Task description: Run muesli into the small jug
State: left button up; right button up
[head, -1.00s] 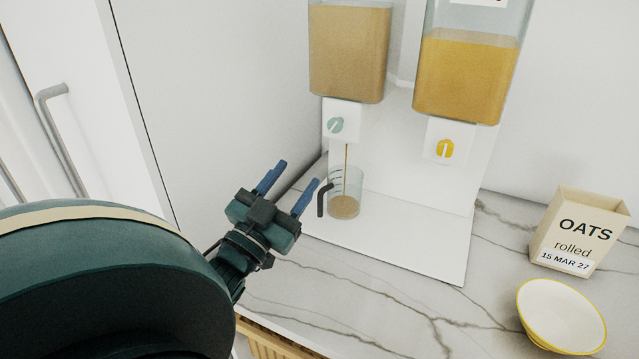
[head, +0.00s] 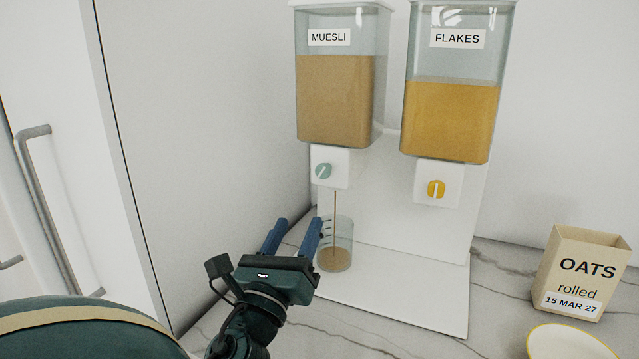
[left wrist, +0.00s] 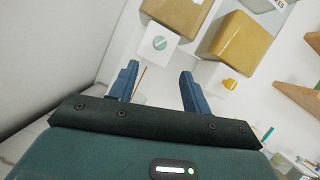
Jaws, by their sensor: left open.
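The muesli dispenser (head: 335,100) stands at the back, with a pale green knob (head: 323,171) turned at a slant on its white outlet. The knob also shows in the left wrist view (left wrist: 160,43). A thin brown stream of muesli (head: 335,205) falls from the outlet into the clear small jug (head: 344,232). The jug stands upright below, with muesli in its bottom. My left gripper (head: 294,224) is open and empty, in front of and left of the jug, below the knob. My right gripper is out of view.
The flakes dispenser (head: 450,120) with a yellow knob (head: 436,189) stands to the right on the same white stand (head: 410,290). An oats box (head: 580,272) and a yellow-rimmed bowl (head: 565,342) are on the marble counter at right. A wall closes the left side.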

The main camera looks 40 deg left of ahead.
aim_at(321, 172)
pick_arm(q)
jog(key=p+x, duration=0.3)
jog(key=x, duration=0.9)
jog(key=shift+r, duration=0.1)
jog(key=shift+w+a+r, duration=0.15)
jog(key=shift+w+a, duration=0.05)
jog(key=shift+w, duration=0.3)
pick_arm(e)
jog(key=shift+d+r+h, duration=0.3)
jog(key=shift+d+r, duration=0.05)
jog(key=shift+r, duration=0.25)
pick_arm(q)
jog(key=shift+c, duration=0.2)
jog(key=c, duration=0.9)
